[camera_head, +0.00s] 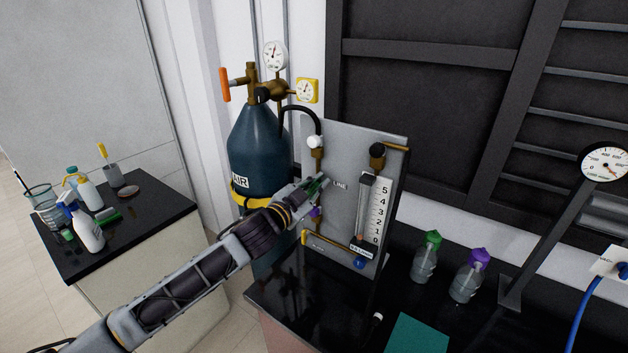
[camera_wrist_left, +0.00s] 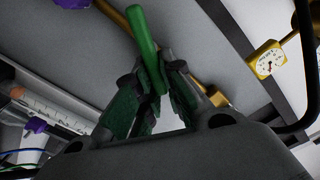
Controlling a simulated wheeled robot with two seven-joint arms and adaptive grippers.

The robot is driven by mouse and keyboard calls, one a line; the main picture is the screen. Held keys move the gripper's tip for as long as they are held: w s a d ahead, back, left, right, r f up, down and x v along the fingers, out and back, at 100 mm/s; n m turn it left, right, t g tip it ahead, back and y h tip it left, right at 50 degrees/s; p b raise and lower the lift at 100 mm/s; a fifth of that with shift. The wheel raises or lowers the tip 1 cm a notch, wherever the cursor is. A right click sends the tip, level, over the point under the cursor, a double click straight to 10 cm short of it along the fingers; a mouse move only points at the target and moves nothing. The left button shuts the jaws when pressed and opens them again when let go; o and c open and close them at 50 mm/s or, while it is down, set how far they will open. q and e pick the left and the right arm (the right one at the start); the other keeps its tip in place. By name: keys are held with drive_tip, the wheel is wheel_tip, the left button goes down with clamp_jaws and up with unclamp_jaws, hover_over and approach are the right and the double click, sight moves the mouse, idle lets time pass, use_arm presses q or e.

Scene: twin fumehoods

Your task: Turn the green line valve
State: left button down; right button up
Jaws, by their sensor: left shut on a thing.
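The green line valve's green lever (camera_wrist_left: 143,32) stands out between my left fingertips in the left wrist view. Its upper end shows clear of the fingers. My left gripper (camera_wrist_left: 153,80) is shut on this lever. In the head view my left gripper (camera_head: 312,190) is at the left part of the grey panel (camera_head: 345,148), beside the word LINE. Only a little green shows there, as the fingers hide most of the valve. My right gripper is in neither view.
A dark blue AIR cylinder (camera_head: 258,150) with gauges stands behind my left arm. A flow meter (camera_head: 372,212) is on the panel's right half. Bottles with a green cap (camera_head: 433,239) and a purple cap (camera_head: 479,258) stand on the black bench. The left bench (camera_head: 150,215) holds several bottles and beakers.

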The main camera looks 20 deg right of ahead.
sight(328, 189)
use_arm(q)
drive_tip(key=shift+s+d+f+m+p, duration=0.2)
drive_tip(key=shift+f+m+p, duration=0.25)
drive_tip(key=shift+m, duration=1.45)
drive_tip(key=shift+s+d+f+m+p, duration=0.15)
drive_tip(key=shift+f+m+p, duration=0.3)
drive_tip(key=shift+m, duration=1.45)
drive_tip(key=shift+s+d+f+m+p, duration=0.1)
drive_tip(key=shift+s+f+m+p, duration=0.25)
drive_tip(key=shift+m, duration=1.55)
drive_tip(key=shift+w+f, duration=0.1)
drive_tip(key=c, duration=1.5)
unclamp_jaws()
drive_tip(key=shift+a, duration=0.2)
